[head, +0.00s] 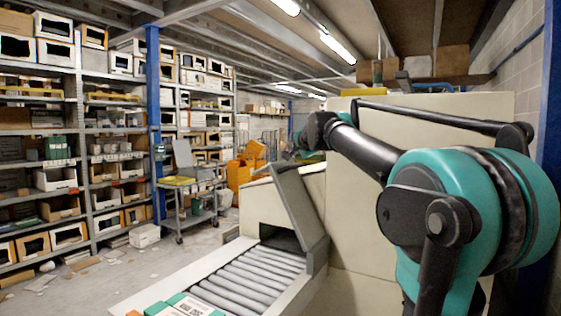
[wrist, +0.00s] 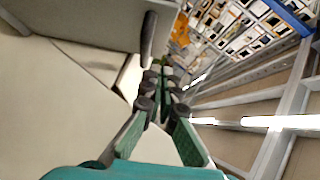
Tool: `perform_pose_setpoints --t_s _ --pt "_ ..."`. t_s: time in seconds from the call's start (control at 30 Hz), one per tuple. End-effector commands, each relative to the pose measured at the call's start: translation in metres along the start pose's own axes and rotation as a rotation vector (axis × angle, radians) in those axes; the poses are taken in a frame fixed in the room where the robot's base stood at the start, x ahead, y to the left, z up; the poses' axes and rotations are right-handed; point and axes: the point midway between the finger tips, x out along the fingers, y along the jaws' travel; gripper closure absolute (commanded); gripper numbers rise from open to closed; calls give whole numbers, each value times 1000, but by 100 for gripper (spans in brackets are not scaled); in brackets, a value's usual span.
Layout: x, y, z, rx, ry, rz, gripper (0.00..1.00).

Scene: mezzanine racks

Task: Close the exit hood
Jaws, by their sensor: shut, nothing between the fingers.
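The exit hood (head: 300,208) is a grey flap on the cream machine (head: 350,225). It stands raised and tilted over the roller conveyor (head: 245,280), with the dark exit opening under it. In the wrist view a grey panel (wrist: 85,22) at the upper left looks like the hood, its rounded edge close to the fingers. My gripper (wrist: 163,80) is shut and empty, beside that panel and apart from it as far as I can see. In the head view my gripper (head: 318,130) is small, above and behind the hood, partly hidden by my arm.
A box with a white label (head: 185,306) lies on the near end of the rollers. A grey cart (head: 190,200) stands on the floor beyond, before shelves (head: 60,140) full of boxes. Orange crates (head: 240,172) stand further back. A wall closes the right side.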

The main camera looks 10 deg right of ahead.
Motion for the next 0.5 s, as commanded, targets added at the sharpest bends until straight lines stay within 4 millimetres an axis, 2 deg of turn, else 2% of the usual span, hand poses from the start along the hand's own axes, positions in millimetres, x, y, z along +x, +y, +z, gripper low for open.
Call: perform_pose_setpoints --t_s 0.17,0.5 --pt "10 -6 -2 13 4 -8 100" --pt "70 -5 -2 9 4 -6 100"
